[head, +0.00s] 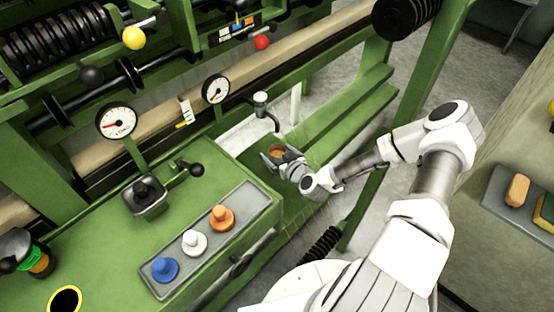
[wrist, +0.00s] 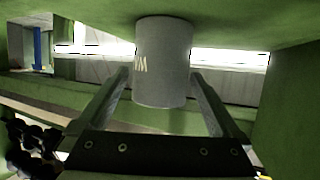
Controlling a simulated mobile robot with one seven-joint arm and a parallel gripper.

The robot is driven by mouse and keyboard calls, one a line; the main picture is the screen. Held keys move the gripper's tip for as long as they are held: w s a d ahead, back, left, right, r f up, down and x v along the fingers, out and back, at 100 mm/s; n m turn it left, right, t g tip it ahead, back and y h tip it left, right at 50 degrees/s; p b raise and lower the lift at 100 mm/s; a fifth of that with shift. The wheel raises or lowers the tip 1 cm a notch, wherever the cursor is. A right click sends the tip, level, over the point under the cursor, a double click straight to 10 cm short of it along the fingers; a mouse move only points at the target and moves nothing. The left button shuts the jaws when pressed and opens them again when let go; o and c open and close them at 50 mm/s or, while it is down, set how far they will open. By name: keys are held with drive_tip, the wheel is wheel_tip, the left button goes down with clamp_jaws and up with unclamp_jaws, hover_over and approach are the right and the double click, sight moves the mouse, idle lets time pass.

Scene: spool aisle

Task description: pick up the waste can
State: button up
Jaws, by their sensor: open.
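The waste can is a grey cylinder (wrist: 163,65) with pale marks on its side, seen close up in the wrist view. Its one end meets a green surface at the top of that picture, which looks upside down. In the head view the can (head: 276,151) is small, with a brownish inside, on the green machine ledge. My gripper (head: 280,157) is right at it. In the wrist view my gripper (wrist: 160,78) is open, one finger on each side of the can, with small gaps. Whether either finger touches it is unclear.
A green control box with blue, white and orange knobs (head: 194,242) stands left of my gripper. Green rails (head: 350,115) run behind. A bench with a grey tray (head: 495,200) is at right.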

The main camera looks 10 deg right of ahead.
clamp_jaws()
idle(0.3)
drive_tip(key=shift+r, duration=0.1)
